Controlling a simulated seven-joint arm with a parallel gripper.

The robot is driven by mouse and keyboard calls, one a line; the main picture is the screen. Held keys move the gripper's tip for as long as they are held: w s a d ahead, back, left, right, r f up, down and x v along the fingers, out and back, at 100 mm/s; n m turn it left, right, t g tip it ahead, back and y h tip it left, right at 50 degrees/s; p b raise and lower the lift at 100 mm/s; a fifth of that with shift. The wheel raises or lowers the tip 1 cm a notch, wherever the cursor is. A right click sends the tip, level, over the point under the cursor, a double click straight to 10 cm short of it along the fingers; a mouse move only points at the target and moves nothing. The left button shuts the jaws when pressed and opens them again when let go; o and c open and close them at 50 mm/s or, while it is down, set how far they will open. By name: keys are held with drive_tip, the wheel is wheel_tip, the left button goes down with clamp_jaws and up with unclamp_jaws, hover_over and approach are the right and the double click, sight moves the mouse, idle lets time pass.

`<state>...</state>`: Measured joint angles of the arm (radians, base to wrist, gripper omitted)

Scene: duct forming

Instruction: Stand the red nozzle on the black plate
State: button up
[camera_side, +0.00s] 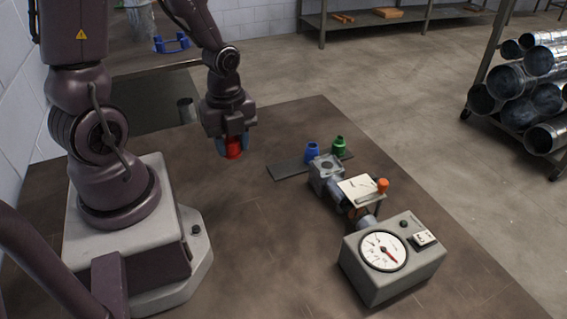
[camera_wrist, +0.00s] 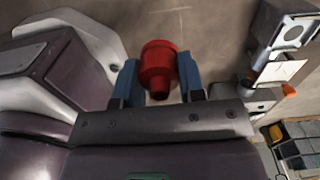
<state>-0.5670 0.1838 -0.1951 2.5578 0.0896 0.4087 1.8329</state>
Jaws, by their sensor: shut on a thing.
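The red nozzle (camera_side: 234,149) is held between the blue fingers of my gripper (camera_side: 232,146), to the left of the black plate (camera_side: 287,168). In the wrist view the red nozzle (camera_wrist: 158,68) sits between the two blue fingertips of my gripper (camera_wrist: 159,80), its wide part facing away from the palm. The nozzle appears to be above the brown table, but its exact height is hard to tell. A blue nozzle (camera_side: 312,152) and a green nozzle (camera_side: 339,145) stand upright at the plate's right part. The left part of the plate is bare.
A grey block fitting (camera_side: 326,174) with a lever valve and an orange knob (camera_side: 382,185) stands just in front of the plate. A gauge box (camera_side: 393,258) is nearer the camera. The table between my gripper and the plate is clear.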

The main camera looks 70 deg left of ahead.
drive_tip(key=w+a+f, duration=0.3)
drive_tip(key=w+f, duration=0.1)
drive_tip(key=w, duration=0.5)
hover_over(283, 169)
drive_tip(key=f, duration=0.5)
drive_tip(key=shift+s+d+f, duration=0.15)
drive_tip(key=shift+s+d, duration=0.05)
drive_tip(key=shift+w+a+f, duration=0.1)
drive_tip(key=shift+w+f, duration=0.1)
drive_tip(key=shift+f, duration=1.6)
drive_tip(key=shift+f, duration=0.1)
drive_tip(key=o, duration=1)
